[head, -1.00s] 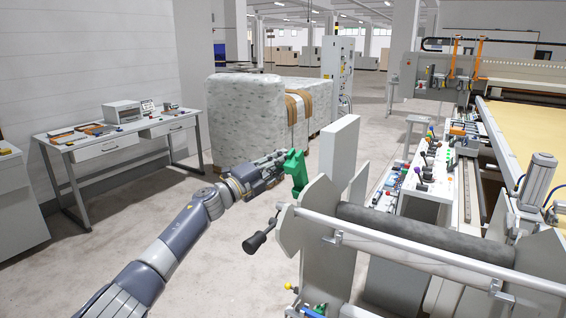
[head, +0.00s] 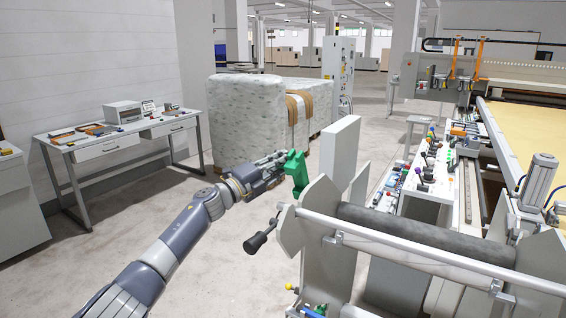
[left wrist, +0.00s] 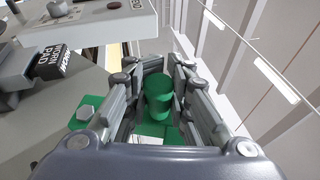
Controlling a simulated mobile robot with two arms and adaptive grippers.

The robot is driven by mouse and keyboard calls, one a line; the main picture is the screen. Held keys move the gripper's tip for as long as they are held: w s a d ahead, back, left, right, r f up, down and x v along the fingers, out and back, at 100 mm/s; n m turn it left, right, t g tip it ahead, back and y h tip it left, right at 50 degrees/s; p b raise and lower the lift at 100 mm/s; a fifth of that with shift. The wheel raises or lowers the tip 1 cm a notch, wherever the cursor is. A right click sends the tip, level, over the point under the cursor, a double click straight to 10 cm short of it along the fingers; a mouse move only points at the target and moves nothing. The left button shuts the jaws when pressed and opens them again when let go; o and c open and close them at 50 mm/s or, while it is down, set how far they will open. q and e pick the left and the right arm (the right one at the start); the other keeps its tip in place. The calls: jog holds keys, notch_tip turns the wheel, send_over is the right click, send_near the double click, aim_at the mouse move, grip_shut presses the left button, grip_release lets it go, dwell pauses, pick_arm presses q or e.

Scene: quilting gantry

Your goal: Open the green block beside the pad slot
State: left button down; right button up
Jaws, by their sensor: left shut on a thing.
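The green block (head: 296,172) stands at the left side of the roller machine in the head view. In the left wrist view a green cylindrical part (left wrist: 159,98) of it sits between my fingers, with a green plate (left wrist: 90,112) and a bolt beside it. My left gripper (head: 284,160) reaches it from the left and is shut on this green part. The wrist view also shows a dark label reading "WORN PAD" (left wrist: 48,68) on the machine at left. The pad slot itself I cannot make out. My right gripper is not in view.
A dark roller (head: 420,235) with a metal bar and a black-knobbed lever (head: 262,236) is just right of and below my left arm. A tall pale panel (head: 340,152) stands behind the block. Open floor lies left, before a desk (head: 120,140).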

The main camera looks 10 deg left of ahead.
pick_arm(q)
jog(key=c, duration=1.6)
grip_release()
jog(key=shift+f, duration=0.35)
jog(key=shift+o, duration=0.9)
jog(key=shift+w, duration=0.2)
jog(key=shift+s+a, duration=0.15)
jog(key=shift+s, duration=0.15)
jog(key=v, duration=1.1)
jog(key=shift+s+a+f, duration=0.1)
